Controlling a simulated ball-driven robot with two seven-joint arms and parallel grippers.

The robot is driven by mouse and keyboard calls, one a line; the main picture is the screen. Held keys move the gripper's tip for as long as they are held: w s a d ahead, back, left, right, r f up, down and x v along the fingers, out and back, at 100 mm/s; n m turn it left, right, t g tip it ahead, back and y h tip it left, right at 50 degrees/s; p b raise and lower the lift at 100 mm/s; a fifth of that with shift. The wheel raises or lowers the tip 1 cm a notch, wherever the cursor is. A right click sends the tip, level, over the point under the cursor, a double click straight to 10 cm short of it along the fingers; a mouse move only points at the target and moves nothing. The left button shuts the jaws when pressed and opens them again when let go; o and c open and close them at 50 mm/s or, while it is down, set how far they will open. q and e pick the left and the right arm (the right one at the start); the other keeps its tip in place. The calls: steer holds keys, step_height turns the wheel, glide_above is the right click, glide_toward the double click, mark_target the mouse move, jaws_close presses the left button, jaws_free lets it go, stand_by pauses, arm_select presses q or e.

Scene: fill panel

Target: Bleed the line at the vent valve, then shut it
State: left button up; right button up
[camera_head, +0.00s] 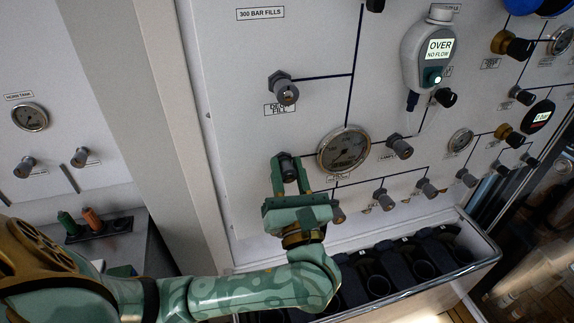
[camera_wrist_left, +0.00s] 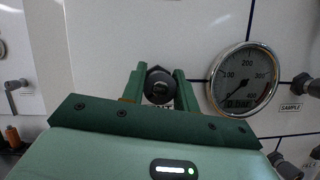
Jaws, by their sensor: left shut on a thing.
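My left gripper (camera_head: 290,176) is up against the fill panel (camera_head: 240,60), its two fingers either side of a dark round valve knob (camera_head: 286,166). In the left wrist view the knob (camera_wrist_left: 158,84) sits between the fingers of the left gripper (camera_wrist_left: 160,92), which is shut on it. The label below it is mostly covered by the gripper; only "NT" shows. A round gauge (camera_head: 344,151) is just right of the knob. In the left wrist view the gauge (camera_wrist_left: 243,80) has its needle low, with a small digital readout. My right gripper is not in view.
A flow meter (camera_head: 428,55) on the panel's upper part reads "OVER NO FLOW". A trough (camera_head: 480,262) with dark cylinder slots runs below the panel.

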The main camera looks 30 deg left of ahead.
arm_select(q)
steer(key=m+h+p, duration=0.1)
steer(key=m+p, duration=0.2)
steer(key=m+t+h+p, duration=0.1)
steer(key=m+h+p, duration=0.1)
steer(key=m+p, duration=0.2)
steer(key=m+h+p, duration=0.1)
steer(key=m+p, duration=0.2)
steer(key=m, duration=0.1)
steer(key=shift+r+t+h+p, duration=0.3)
steer(key=shift+t+h, duration=0.1)
steer(key=m+g+h+p, duration=0.1)
steer(key=m+p, duration=0.3)
steer(key=p, duration=0.3)
steer(key=m+g+h+p, duration=0.1)
steer(key=m+h+p, duration=0.1)
steer(key=m+p, duration=0.3)
steer(key=shift+d+f+m+p, duration=0.1)
steer(key=shift+f+m+p, duration=0.15)
steer(key=shift+p, duration=0.6)
steer(key=shift+f+m+g+p, duration=0.2)
steer(key=shift+m+g+p, duration=0.45)
steer(key=shift+m, duration=0.5)
steer(key=m+g, duration=0.1)
steer(key=m, duration=0.1)
steer(key=m+g, duration=0.1)
steer(key=shift+f+m, duration=0.2)
steer(key=shift+m, duration=0.2)
